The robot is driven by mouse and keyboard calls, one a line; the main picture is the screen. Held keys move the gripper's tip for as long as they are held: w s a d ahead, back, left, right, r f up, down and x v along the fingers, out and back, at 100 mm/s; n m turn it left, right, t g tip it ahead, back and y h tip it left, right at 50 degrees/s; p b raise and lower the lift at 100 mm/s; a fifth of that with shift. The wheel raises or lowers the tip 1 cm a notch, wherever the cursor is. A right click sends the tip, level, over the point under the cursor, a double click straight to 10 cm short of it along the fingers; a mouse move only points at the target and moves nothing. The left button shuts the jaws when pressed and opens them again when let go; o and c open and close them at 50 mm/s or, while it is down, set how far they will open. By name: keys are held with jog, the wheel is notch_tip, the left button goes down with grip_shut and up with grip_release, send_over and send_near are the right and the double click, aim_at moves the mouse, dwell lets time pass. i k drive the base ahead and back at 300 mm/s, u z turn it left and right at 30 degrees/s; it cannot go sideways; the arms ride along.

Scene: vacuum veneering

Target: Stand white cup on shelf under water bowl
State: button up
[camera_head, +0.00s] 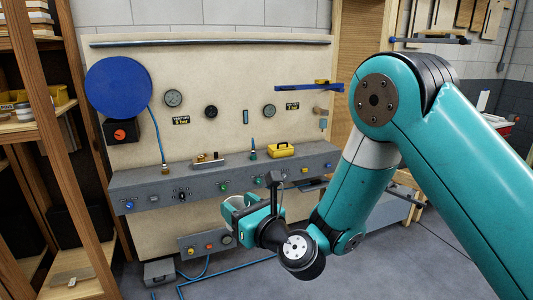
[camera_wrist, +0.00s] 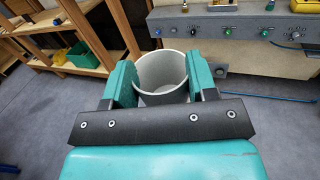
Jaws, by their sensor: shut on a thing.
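The white cup (camera_head: 232,203) is held upright, or nearly so, in front of the grey console. It also shows in the wrist view (camera_wrist: 163,70), with its open mouth visible and its inside looking empty. My gripper (camera_head: 240,208) is shut on the cup, with one teal finger on each side of it in the wrist view (camera_wrist: 160,82). A wooden shelf unit (camera_head: 45,130) stands at the left, apart from the cup. Small round pale items (camera_head: 25,113) sit on its middle shelf; I cannot tell whether one is the water bowl.
The lower shelf (camera_head: 95,262) carries a small flat board (camera_head: 73,276). A grey control console (camera_head: 225,176) runs behind my gripper. A blue hose (camera_head: 225,268) lies on the floor.

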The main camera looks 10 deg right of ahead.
aim_at(321, 145)
jog(key=z, duration=0.35)
jog(key=i, duration=1.9)
jog(key=z, duration=0.45)
jog(key=i, duration=1.75)
jog(key=z, duration=0.15)
